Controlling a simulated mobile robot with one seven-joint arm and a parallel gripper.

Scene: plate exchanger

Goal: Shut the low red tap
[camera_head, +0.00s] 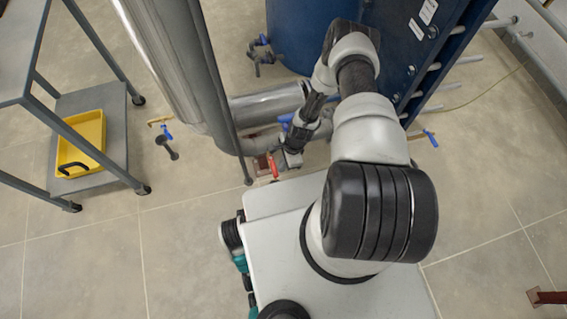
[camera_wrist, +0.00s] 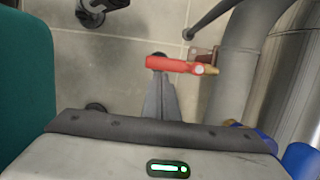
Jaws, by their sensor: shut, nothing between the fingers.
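The low red tap shows in the head view as a small red lever (camera_head: 273,166) beside the foot of a grey pipe. In the wrist view its red lever (camera_wrist: 172,64) lies nearly level across the picture, with a brass-coloured fitting at its right end. My gripper (camera_wrist: 159,62) is shut and empty. Its fingertips overlap the left part of the lever in the wrist view; I cannot tell whether they touch it. In the head view my gripper (camera_head: 281,161) is low, just right of the lever, its fingertips partly hidden.
Large silver pipes (camera_head: 268,103) stand close behind the tap. A blue tank (camera_head: 300,35) and blue plate frame (camera_head: 420,50) rise beyond. Blue-handled valves (camera_head: 262,50) (camera_head: 430,138) are nearby. A grey cart (camera_head: 113,115) holds a yellow tray (camera_head: 98,130). Tiled floor is free at lower left.

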